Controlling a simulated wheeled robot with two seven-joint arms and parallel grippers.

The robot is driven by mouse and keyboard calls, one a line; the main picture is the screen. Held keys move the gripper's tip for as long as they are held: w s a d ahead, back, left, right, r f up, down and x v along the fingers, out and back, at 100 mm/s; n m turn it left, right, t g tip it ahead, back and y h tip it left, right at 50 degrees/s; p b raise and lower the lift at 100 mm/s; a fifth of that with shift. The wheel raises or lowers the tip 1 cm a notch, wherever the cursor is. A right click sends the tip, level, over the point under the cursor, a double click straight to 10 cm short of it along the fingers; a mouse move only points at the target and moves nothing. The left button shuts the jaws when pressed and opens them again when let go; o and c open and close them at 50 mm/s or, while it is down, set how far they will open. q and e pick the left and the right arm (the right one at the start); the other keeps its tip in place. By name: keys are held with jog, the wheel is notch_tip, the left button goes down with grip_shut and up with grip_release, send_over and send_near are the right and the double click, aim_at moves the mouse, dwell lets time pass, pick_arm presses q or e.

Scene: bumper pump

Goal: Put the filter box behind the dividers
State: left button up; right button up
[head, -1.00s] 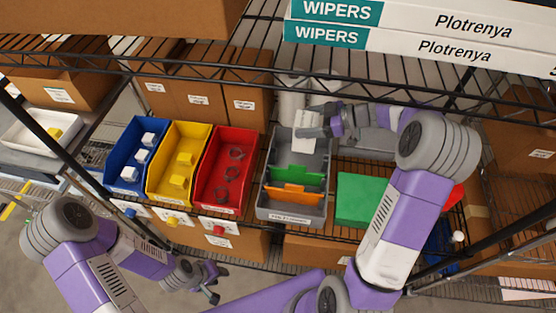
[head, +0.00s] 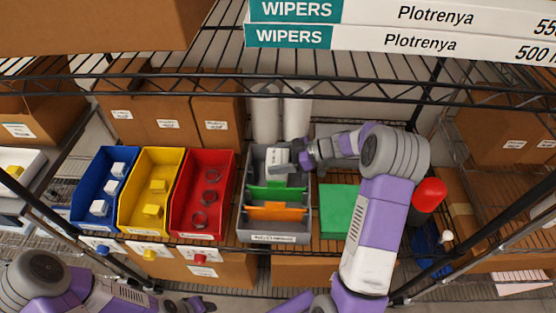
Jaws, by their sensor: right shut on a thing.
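The filter box (head: 278,157) is a small white box. My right gripper (head: 293,160) is shut on it and holds it at the back part of the grey bin (head: 303,232), behind the dividers. A green divider (head: 277,193) and, in front of it, an orange divider (head: 276,212) stand across the bin. I cannot tell whether the box touches the bin's floor. My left gripper (head: 190,305) is low at the bottom edge, away from the bin; its fingers are too small and cut off to read.
Blue (head: 105,190), yellow (head: 151,192) and red (head: 203,195) bins stand left of the grey bin. A green box (head: 338,210) is right of it. White rolls (head: 265,115) stand behind. An upper shelf with wiper boxes (head: 390,38) hangs above.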

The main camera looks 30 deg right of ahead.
jog(key=shift+f, duration=0.1)
jog(key=o, duration=1.4)
jog(key=shift+c, duration=0.2)
jog(key=shift+d+r, duration=0.1)
jog(key=shift+r, duration=0.1)
jog(key=p+v, duration=0.2)
jog(key=v, duration=0.9)
jog(key=shift+s+d+p, duration=0.25)
jog(key=shift+d+p, duration=0.05)
jog(key=shift+p, duration=0.1)
jog(key=shift+r, duration=0.1)
